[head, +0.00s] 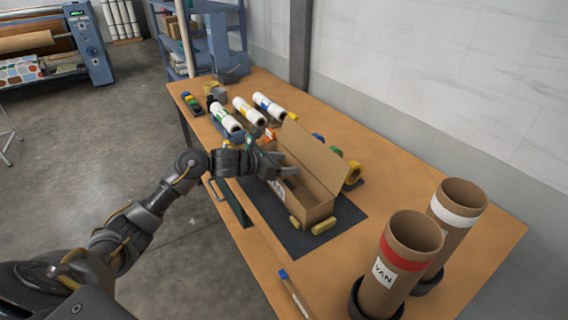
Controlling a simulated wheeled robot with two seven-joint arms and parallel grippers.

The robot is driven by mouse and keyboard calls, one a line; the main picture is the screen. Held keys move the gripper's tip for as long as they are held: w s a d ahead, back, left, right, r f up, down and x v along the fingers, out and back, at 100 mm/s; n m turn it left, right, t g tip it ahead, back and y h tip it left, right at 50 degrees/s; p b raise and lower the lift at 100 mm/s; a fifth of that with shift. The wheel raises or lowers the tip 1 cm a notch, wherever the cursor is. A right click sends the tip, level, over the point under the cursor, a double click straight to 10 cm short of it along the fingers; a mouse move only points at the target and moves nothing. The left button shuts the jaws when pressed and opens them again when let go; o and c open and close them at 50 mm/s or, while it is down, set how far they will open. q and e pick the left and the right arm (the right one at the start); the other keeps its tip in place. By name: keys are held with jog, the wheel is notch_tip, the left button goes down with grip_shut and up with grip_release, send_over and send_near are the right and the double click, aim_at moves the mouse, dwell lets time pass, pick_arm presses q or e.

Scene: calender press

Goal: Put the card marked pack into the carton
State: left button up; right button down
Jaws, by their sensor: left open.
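The open brown carton (312,206) stands on a dark mat (345,215) on the workbench, its lid raised at the back. A white label with dark letters, too small to read surely, is on its left side. My left gripper (284,163) is open at the carton's left end, over or beside the rim; I cannot tell whether it touches. No card marked pack can be made out. A small orange-and-white piece (268,135) shows behind the gripper, too small to identify. My right gripper is out of view.
Cardboard tubes, one marked VAN (398,265), stand in dark holders at the bench's near right. White rolls (248,110) lie at the far left. Tape rolls (352,173) sit behind the carton. Yellowish blocks (324,225) lie at its front.

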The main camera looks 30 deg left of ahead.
pick_arm(q)
jog(key=b+v, duration=0.3)
jog(key=v, duration=0.7)
jog(key=shift+s+r, duration=0.15)
jog(key=shift+s, duration=0.2)
jog(key=shift+a, duration=0.1)
